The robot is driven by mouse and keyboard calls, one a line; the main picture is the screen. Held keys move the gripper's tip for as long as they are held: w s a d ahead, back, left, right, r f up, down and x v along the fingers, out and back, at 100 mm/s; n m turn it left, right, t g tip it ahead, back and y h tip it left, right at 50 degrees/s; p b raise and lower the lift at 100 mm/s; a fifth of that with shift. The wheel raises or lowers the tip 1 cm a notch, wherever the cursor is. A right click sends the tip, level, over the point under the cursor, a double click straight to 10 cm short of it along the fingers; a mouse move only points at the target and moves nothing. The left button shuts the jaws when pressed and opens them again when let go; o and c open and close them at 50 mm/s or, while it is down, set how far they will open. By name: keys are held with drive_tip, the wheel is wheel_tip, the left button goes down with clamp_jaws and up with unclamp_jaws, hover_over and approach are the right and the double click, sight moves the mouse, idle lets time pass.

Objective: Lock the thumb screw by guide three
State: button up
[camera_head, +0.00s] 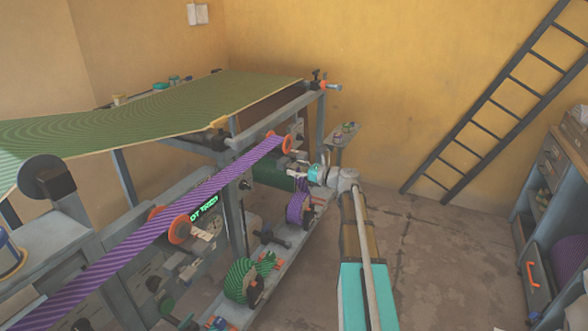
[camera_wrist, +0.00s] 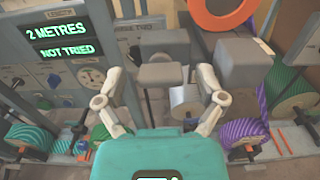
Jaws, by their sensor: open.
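My gripper (camera_wrist: 162,76) is open in the wrist view, its two pale fingers spread wide. Grey blocks (camera_wrist: 162,48) and a short metal cylinder (camera_wrist: 185,101) show between and beyond the fingers, and nothing is gripped. An orange guide ring (camera_wrist: 222,12) is at the upper right, with a small pale tip (camera_wrist: 263,46) beside a grey block. I cannot tell which part is the thumb screw. In the head view my gripper (camera_head: 300,168) is at the far end of the press, close to an orange guide disc (camera_head: 287,146); the fingers are small there.
A purple striped web (camera_head: 150,230) runs along the press, past a nearer orange guide (camera_head: 178,230). Green (camera_head: 240,280) and purple (camera_head: 297,208) rolls sit on the low shelf. A panel (camera_wrist: 62,42) reads "2 METRES" and "NOT TRIED". A ladder (camera_head: 495,95) leans on the wall.

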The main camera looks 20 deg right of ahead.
drive_tip(key=v, duration=1.1)
drive_tip(key=shift+s+d, duration=0.2)
drive_tip(key=shift+s, duration=0.1)
drive_tip(key=s+a+f+n+g+h, duration=0.15)
drive_tip(key=a+f+n+g, duration=0.35)
drive_tip(key=a, duration=0.5)
drive_tip(key=s+a+f+n+g, duration=0.25)
drive_tip(key=a+f+n, duration=0.25)
drive_tip(key=a+n, duration=0.3)
drive_tip(key=s+a+f+n+g+h, duration=0.7)
drive_tip(key=s+a+f+n+h, duration=0.25)
drive_tip(key=s+a+n, duration=0.5)
wheel_tip(320, 180, up, 22)
drive_tip(key=w+d+n+p, duration=0.1)
drive_tip(key=w+d+p, duration=0.1)
drive_tip(key=p, duration=1.9)
